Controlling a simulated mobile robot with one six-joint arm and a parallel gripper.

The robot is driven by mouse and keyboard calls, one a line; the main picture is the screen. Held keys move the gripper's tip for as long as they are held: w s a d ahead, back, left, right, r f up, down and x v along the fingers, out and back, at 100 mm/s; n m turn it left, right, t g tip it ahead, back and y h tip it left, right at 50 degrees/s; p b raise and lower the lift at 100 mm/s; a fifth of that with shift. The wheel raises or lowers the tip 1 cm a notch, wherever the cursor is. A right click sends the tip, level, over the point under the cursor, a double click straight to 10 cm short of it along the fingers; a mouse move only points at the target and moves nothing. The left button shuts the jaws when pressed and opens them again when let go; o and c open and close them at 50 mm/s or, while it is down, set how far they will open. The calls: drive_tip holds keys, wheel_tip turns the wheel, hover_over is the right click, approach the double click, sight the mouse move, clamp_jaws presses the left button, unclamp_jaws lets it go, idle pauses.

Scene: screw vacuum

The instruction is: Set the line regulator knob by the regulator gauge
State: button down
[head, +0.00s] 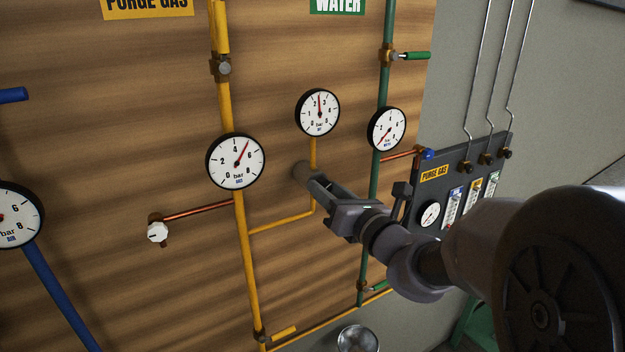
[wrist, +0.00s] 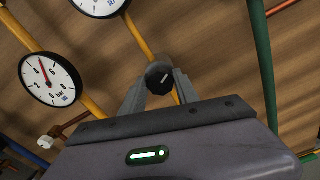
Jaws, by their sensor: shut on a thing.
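The dark round line regulator knob (wrist: 158,77) has a pale mark on its face and sits on a yellow pipe. My gripper (wrist: 160,88) is shut on it, with one finger on each side. In the head view my gripper (head: 309,180) reaches the knob from the right, and the fingers partly hide the knob. The regulator gauge (head: 318,112) is directly above on the same pipe, a white dial in bar. Its red needle points nearly straight up. In the wrist view this gauge (wrist: 98,5) is cut off at the top edge, its needle out of frame.
A larger gauge (head: 235,161) on the yellow main pipe stands to the left, its needle up and right. A green pipe (head: 375,190) with a gauge (head: 386,130) runs close to the right of my gripper. A dark purge gas panel (head: 432,195) stands beyond it.

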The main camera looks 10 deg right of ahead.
drive_tip(key=m+p, duration=0.2)
drive_tip(key=m, duration=0.1)
drive_tip(key=m+p, duration=0.1)
drive_tip(key=shift+r+m+p, duration=0.25)
drive_tip(key=shift+m+p, duration=0.05)
drive_tip(key=shift+p, duration=0.05)
drive_tip(key=m+p, duration=0.4)
drive_tip(key=shift+d+m, duration=0.1)
drive_tip(key=shift+m, duration=0.2)
drive_tip(key=m+p, duration=0.3)
drive_tip(key=shift+m+p, duration=0.3)
drive_tip(key=shift+w+f+m+p, duration=0.15)
drive_tip(key=shift+m+p, duration=0.25)
drive_tip(key=shift+m, duration=0.5)
drive_tip(key=shift+s+f+m+p, duration=0.1)
drive_tip(key=shift+m+p, duration=0.25)
drive_tip(key=shift+m, duration=0.55)
drive_tip(key=c, duration=1.1)
unclamp_jaws()
drive_tip(key=shift+o, duration=1)
drive_tip(key=shift+w, duration=0.15)
drive_tip(key=shift+f, duration=0.1)
